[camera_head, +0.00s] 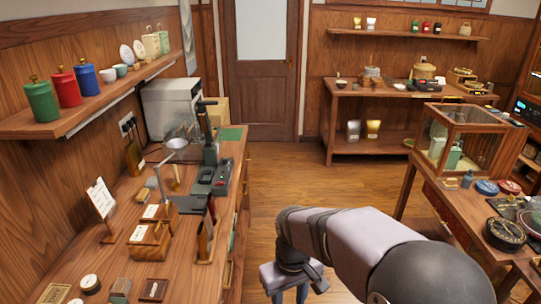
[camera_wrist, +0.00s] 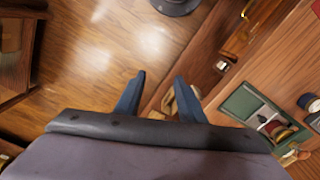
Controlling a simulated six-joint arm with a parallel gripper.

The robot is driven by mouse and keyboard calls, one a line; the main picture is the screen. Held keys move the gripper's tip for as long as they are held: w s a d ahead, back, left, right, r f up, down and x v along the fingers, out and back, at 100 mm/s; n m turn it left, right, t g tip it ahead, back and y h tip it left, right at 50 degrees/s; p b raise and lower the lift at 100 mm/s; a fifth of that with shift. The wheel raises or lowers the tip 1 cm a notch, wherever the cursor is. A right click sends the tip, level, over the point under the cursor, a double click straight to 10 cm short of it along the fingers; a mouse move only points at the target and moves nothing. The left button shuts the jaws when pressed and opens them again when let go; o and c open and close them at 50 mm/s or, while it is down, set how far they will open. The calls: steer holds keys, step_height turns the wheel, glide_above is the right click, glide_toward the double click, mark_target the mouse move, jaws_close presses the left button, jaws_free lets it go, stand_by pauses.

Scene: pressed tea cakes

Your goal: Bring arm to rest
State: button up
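My arm (camera_head: 360,240) reaches in from the lower right in the head view. It bends down over the floor, between the left bench and the right table. My gripper (camera_head: 287,293) points downward near the bottom edge of that view. In the wrist view my gripper (camera_wrist: 159,80) shows two dark blue fingers set well apart, open, with nothing held between them. Floor and a wooden edge show past the fingertips. No rest stand or cradle can be made out.
The left bench (camera_head: 115,245) carries boxes, a scale and a card stand. The right table (camera_head: 420,190) holds a glass case (camera_head: 462,140) and dark round items. Wood floor (camera_head: 270,180) is open between them. A green tray (camera_wrist: 245,103) lies at right in the wrist view.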

steer(key=s+d+f+m, duration=0.3)
steer(key=s+d+m, duration=0.1)
steer(key=s+d, duration=0.6)
steer(key=shift+s+d+f+m, duration=0.15)
steer(key=shift+s+d+m, duration=0.15)
steer(key=shift+s, duration=0.55)
